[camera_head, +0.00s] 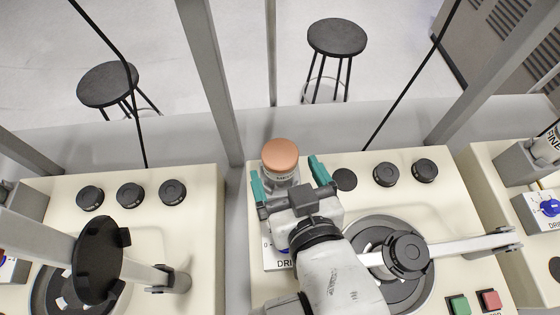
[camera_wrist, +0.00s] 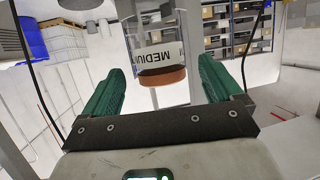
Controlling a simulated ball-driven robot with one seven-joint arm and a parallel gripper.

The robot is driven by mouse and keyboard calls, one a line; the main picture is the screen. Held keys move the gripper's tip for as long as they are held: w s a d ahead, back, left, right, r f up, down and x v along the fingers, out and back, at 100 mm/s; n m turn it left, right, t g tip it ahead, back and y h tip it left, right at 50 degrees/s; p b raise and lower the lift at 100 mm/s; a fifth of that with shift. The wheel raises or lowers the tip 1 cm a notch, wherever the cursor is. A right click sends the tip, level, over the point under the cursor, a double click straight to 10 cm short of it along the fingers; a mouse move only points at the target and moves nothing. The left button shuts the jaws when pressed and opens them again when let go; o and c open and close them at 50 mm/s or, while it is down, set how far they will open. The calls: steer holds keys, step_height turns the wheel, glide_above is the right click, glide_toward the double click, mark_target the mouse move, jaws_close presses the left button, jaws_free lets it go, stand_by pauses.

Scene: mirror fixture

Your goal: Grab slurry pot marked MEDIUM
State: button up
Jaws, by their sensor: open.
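The slurry pot (camera_head: 282,174) has clear sides, a white label and an orange-brown lid (camera_head: 280,153). It stands upright at the back left of the middle cream machine. In the wrist view the pot (camera_wrist: 155,52) appears upside down, and its label reads MEDIUM. My gripper (camera_head: 287,170) is open, with one teal finger on each side of the pot in the picture. In the wrist view my gripper (camera_wrist: 160,70) shows a gap on both sides of the pot, with no contact visible. How deep the pot sits between the fingers is hard to tell.
The middle machine (camera_head: 340,160) carries black knobs (camera_head: 386,174) and a round plate with an arm (camera_head: 440,248) right of my gripper. Another machine (camera_head: 205,235) stands left. Grey posts (camera_head: 212,80) rise behind. Two black stools (camera_head: 337,38) (camera_head: 107,84) stand beyond.

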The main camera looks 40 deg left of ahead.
mark_target(280, 158)
steer(key=shift+p+x, duration=0.55)
steer(key=shift+x, duration=1.75)
steer(key=shift+c, duration=0.2)
steer(key=c, duration=1.1)
steer(key=shift+c, duration=0.4)
steer(key=shift+r, duration=0.2)
